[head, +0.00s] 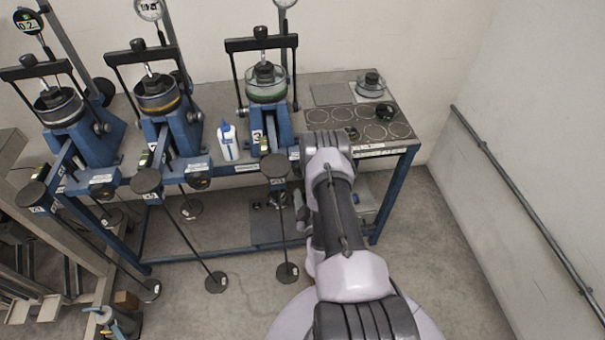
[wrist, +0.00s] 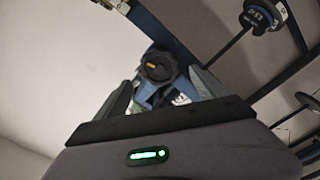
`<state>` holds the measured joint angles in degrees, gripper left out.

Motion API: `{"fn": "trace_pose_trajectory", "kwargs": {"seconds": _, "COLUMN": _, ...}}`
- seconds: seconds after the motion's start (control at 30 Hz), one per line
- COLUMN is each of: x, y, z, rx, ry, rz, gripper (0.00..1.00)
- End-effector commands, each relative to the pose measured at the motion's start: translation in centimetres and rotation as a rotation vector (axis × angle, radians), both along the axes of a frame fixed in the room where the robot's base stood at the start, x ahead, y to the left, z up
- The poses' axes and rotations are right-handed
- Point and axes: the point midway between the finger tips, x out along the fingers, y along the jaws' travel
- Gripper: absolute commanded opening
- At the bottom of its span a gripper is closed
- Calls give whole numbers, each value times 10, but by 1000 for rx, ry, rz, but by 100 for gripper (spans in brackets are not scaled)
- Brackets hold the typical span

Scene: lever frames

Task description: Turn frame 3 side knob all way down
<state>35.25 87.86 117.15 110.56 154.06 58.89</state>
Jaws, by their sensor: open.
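Frame 3 (head: 270,130) is the rightmost blue lever frame on the bench, with a green-banded cell on it. In the head view my arm covers the area to the right of its base, and I cannot make out its side knob there. In the wrist view a round black knob (wrist: 158,66) with a small orange mark sits in front of a blue frame part. My gripper (wrist: 162,78) is open, with one finger on each side of the knob's lower part. I cannot tell whether either finger touches it.
Two similar frames (head: 165,130) stand to the left, and a white bottle (head: 228,143) stands between the second and frame 3. Hanging weights (head: 287,271) are below the bench edge. Small black parts (head: 386,111) rest on the bench's right end. Floor at the right is clear.

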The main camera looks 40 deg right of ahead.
Motion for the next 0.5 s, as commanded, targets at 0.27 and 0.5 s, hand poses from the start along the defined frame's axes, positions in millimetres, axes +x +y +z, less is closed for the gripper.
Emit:
{"fn": "trace_pose_trajectory", "kwargs": {"seconds": 0.27, "x": 23, "y": -14, "z": 1, "rx": -3, "ry": -1, "rz": 1, "gripper": 82}}
{"fn": "trace_pose_trajectory", "kwargs": {"seconds": 0.5, "x": 54, "y": -33, "z": 0, "rx": 1, "ry": -1, "rz": 0, "gripper": 82}}
